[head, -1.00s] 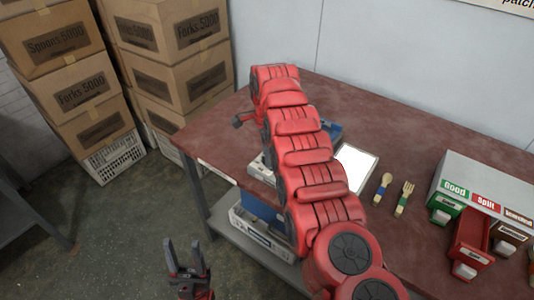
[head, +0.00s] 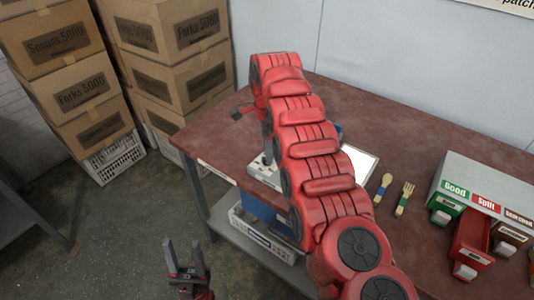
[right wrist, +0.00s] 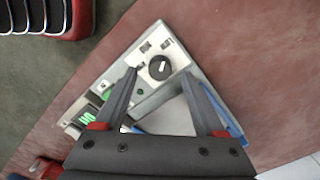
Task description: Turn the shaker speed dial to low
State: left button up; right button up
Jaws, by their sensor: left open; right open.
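The shaker's light grey control panel (right wrist: 178,50) shows in the right wrist view, with a round black dial (right wrist: 160,67) bearing a white mark. The dial's labels are too small to read. My right gripper (right wrist: 160,75) is open, its fingertips on either side of the dial in the picture; I cannot tell whether they touch it. In the head view my right arm hides the dial and most of the shaker (head: 262,172). My left gripper (head: 188,258) is open and empty, low over the floor left of the table.
The shaker stands on the red-brown table (head: 345,100) near its left edge. A wooden spoon (head: 382,186) and fork (head: 404,198) lie right of my arm. A labelled bin rack (head: 480,180) stands at the right. Stacked cardboard boxes (head: 175,50) stand beyond the table's left end.

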notch_tip(320, 180, up, 15)
jog(key=p, duration=1.3)
jog(key=shift+f, duration=0.15)
